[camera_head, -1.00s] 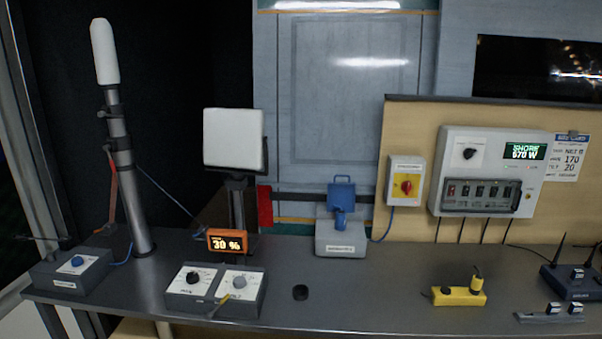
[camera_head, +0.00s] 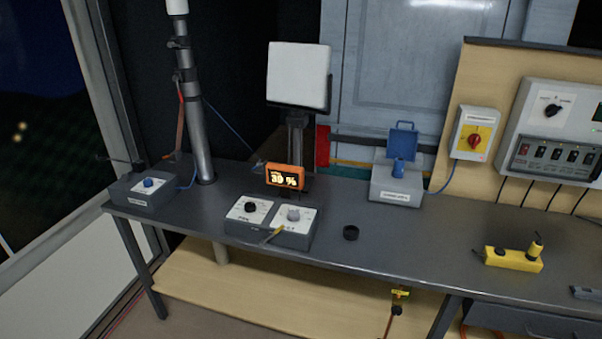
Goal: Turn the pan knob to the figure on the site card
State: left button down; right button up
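A grey control box (camera_head: 230,229) stands on the dark bench, with two white dial plates. The left dial has a black knob (camera_head: 250,206) and the right dial a grey knob (camera_head: 293,214). The small lettering under the dials is too blurred to read surely, so I cannot tell from it which knob is pan. A yellow lever or tag (camera_head: 274,235) sticks out at the box's front. An orange display (camera_head: 285,177) behind the box reads 30 %. The site card is out of view now. Neither of my grippers is in view.
The bench front before the dials is clear.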

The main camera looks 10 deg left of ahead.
aim_at(250, 207)
jog(key=z, duration=1.45)
jog(key=u, duration=0.35)
jog(key=i+j+u, duration=0.1)
jog(key=j+u, duration=0.25)
jog(key=i+j+u, duration=0.15)
jog(key=u, duration=0.15)
jog(key=i+j+u, duration=0.2)
jog(key=j+u, duration=0.15)
